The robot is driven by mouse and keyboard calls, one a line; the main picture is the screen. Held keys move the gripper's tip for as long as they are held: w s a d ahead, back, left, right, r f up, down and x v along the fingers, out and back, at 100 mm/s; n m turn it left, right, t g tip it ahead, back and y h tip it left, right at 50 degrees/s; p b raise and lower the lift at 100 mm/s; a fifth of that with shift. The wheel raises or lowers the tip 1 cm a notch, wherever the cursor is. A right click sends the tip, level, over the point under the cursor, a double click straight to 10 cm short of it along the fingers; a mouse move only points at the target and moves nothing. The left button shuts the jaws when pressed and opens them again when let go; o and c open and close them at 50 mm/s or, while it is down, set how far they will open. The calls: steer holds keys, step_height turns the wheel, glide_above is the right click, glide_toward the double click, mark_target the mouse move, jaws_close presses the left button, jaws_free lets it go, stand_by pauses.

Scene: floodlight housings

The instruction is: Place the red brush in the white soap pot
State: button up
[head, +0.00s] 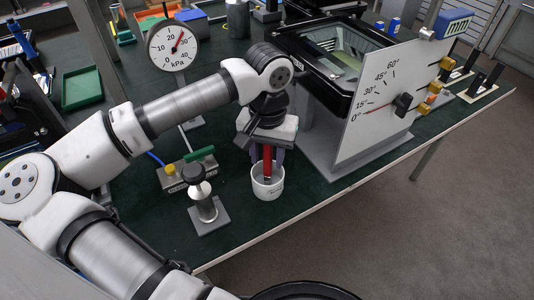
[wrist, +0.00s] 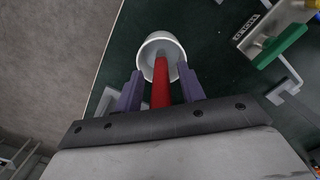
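The red brush (head: 267,165) stands roughly upright with its lower end inside the white soap pot (head: 268,190). In the wrist view the brush (wrist: 161,85) runs from the pot (wrist: 151,44) back between my fingers. The pot stands on the green table top near its front edge. My gripper (wrist: 160,88) is above the pot, pointing down, with its purple fingers on either side of the brush. A narrow gap shows between each finger and the brush, so the gripper is open around it. The brush's tip inside the pot is hidden.
A grey stand with a black knob (head: 203,200) and a base with a green handle (head: 193,168) stand left of the pot. The white angle-scale board (head: 385,95) stands close on the right. The table's front edge (head: 250,240) is near the pot.

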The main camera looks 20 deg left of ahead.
steer(key=shift+r+p, duration=0.3)
steer(key=shift+p, duration=0.05)
steer(key=r, duration=0.4)
steer(key=r+b, duration=0.1)
steer(key=r, duration=0.2)
steer(key=r+b, duration=0.1)
steer(key=r, duration=0.3)
steer(key=shift+w+r, duration=0.25)
steer(key=shift+r, duration=0.1)
